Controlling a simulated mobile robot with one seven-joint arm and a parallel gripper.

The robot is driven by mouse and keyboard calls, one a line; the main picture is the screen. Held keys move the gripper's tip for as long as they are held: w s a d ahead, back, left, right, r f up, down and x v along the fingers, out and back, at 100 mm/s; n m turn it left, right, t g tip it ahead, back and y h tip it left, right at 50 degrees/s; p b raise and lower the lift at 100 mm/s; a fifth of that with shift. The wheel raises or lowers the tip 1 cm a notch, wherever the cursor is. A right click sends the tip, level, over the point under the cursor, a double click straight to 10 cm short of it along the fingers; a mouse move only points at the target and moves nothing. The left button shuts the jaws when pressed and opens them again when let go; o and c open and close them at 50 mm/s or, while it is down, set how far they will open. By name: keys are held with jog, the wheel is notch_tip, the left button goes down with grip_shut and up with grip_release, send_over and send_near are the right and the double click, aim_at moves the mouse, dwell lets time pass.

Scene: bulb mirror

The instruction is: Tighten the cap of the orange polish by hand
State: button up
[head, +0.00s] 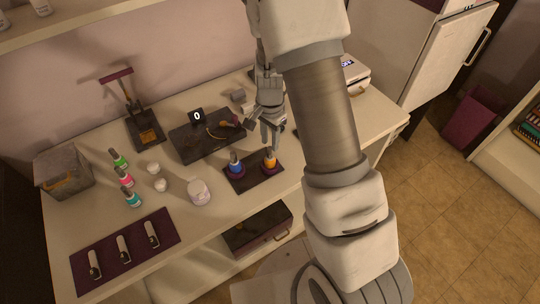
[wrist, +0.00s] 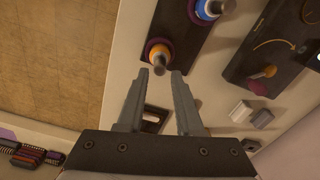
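The orange polish (head: 269,160) stands upright on a small dark tray (head: 243,183) on the table, with its grey cap on top. In the wrist view the orange polish (wrist: 158,53) is seen from above, just beyond my fingertips, sitting in a purple ring. My gripper (head: 270,135) is above it in the head view. In the wrist view my gripper (wrist: 160,73) is open, its two fingers apart with nothing between them. The blue polish (head: 236,163) stands on the same tray, left of the orange one; it also shows in the wrist view (wrist: 208,10).
A larger dark tray (head: 205,145) with a tool on it lies behind. Green, pink and teal polishes (head: 124,178), white jars (head: 199,192) and a purple mat (head: 125,250) are to the left. Small light blocks (wrist: 241,112) lie near my gripper.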

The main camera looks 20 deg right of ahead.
aim_at(270, 156)
jog(key=n+b, duration=0.1)
jog(key=n, duration=0.3)
jog(key=shift+b, duration=0.3)
jog(key=n+b, duration=0.1)
jog(key=n, duration=0.9)
jog(key=shift+b, duration=0.35)
jog(key=n, duration=0.5)
jog(key=shift+n+p, duration=0.3)
jog(key=shift+p, duration=0.1)
jog(key=shift+f+b, duration=1.2)
jog(key=shift+f, duration=0.3)
